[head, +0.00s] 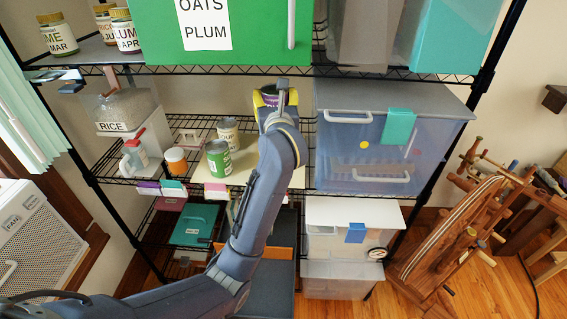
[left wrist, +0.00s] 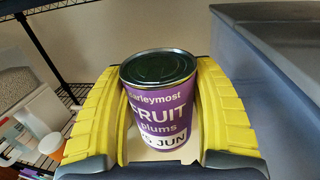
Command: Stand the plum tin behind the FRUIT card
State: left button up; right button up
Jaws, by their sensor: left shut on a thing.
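The plum tin (left wrist: 158,108) is purple with a dark lid and reads "FRUIT plums" in the left wrist view. It stands upright between the yellow pads of my left gripper (left wrist: 157,85), which is shut on it. In the head view the gripper (head: 273,97) is over the back of the middle wire shelf (head: 195,130), left of a big clear bin, and hides most of the tin. Small coloured cards (head: 172,187) hang along that shelf's front edge; their words are too small to read, so I cannot tell which is the FRUIT card. My right gripper is not in view.
A green-labelled can (head: 218,158), a cream can (head: 228,131) and an orange-labelled jar (head: 176,161) stand left of my arm. The clear bin (head: 365,150) stands close on the right. The green box (head: 262,35) sits on the shelf above.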

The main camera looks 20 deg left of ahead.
pick_arm(q)
notch_tip(320, 180, down, 19)
jog(key=shift+f, duration=0.15)
dwell(0.6)
jog(key=shift+f, duration=0.1)
jog(key=o, duration=1.6)
jog(key=shift+f, duration=0.1)
jog(key=shift+c, duration=0.2)
jog(key=shift+r, duration=0.2)
jog(key=v, duration=1.2)
